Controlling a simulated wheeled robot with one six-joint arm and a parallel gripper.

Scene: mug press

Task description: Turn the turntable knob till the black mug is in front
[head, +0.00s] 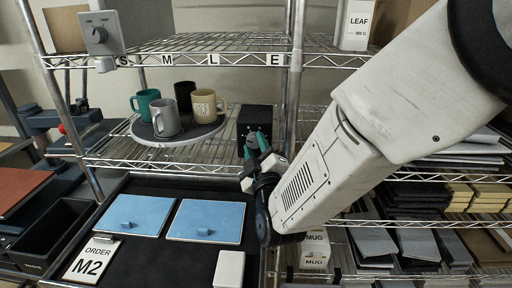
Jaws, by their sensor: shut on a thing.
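The round grey turntable (150,137) sits on the wire shelf and carries a grey mug (166,119), a teal mug (145,104), a beige mug (204,106) and the black mug (184,90). The black mug stands at the back, partly hidden behind the grey and beige mugs. The grey mug is nearest the front. A black box (256,117) stands right of the turntable. My gripper (257,143) is at the front face of this box, shut on the turntable knob, which its fingers mostly hide.
A black worktop below the shelf holds two blue panels (206,221), a white block (229,268) and an order card "M2" (91,259). A metal shelf post (291,90) stands close right of the box. A grey switch box (101,34) hangs at upper left.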

